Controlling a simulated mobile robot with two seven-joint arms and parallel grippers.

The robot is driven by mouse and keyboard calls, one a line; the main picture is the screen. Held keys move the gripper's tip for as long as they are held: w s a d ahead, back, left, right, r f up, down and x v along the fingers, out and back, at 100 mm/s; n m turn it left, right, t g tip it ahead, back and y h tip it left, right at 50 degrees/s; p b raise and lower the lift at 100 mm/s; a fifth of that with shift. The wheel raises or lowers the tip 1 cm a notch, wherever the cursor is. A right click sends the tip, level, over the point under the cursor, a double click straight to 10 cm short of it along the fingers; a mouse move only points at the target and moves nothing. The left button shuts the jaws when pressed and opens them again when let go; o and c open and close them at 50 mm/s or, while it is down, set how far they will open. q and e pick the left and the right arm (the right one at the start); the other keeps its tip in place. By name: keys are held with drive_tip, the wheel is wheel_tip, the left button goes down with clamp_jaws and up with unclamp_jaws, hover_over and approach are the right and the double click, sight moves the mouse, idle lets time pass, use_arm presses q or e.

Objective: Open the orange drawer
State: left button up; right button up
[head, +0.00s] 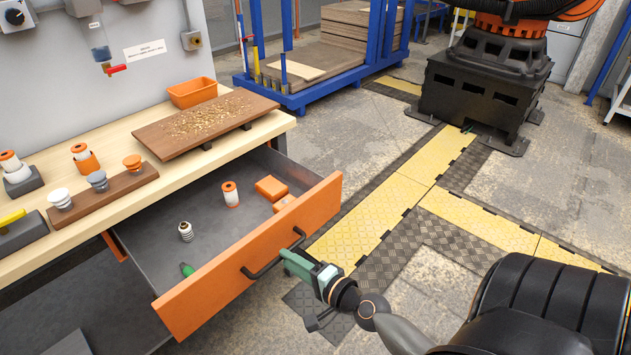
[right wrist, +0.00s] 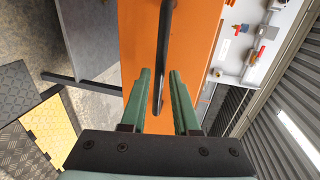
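The orange drawer (head: 250,260) is pulled out from under the workbench, and its inside shows. Its black bar handle (head: 262,270) is on the orange front; it also shows in the right wrist view (right wrist: 164,45). My right gripper (head: 297,262) is at the right part of the handle. In the right wrist view its green fingers (right wrist: 158,95) stand apart, one on each side of the handle, with gaps between bar and fingers. My left gripper is not in view.
The drawer holds a few small parts, including an orange block (head: 271,188) and a white-orange cylinder (head: 231,194). A wooden board (head: 200,130) with chips lies on the workbench (head: 105,142). Floor in front of the drawer is clear. A black robot pedestal (head: 480,95) stands farther back.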

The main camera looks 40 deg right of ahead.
use_arm(q)
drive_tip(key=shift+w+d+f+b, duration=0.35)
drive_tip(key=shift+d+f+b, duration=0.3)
drive_tip(key=shift+b, duration=0.55)
use_arm(e)
drive_tip(key=v, duration=0.9)
drive_tip(key=s+a+f+n+g+y, duration=0.35)
drive_tip(key=a+f+n+g, duration=0.25)
drive_tip(key=a+f+n, duration=1)
use_arm(q)
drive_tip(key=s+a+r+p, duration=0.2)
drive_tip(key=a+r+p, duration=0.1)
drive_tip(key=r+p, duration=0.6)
drive_tip(key=p, duration=0.3)
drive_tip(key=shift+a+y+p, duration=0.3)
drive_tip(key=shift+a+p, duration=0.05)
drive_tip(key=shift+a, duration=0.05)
use_arm(e)
wheel_tip(320, 180, up, 11)
drive_tip(key=s+d+n+h, duration=0.2)
drive_tip(key=n, duration=0.1)
drive_tip(key=shift+s+d, duration=0.15)
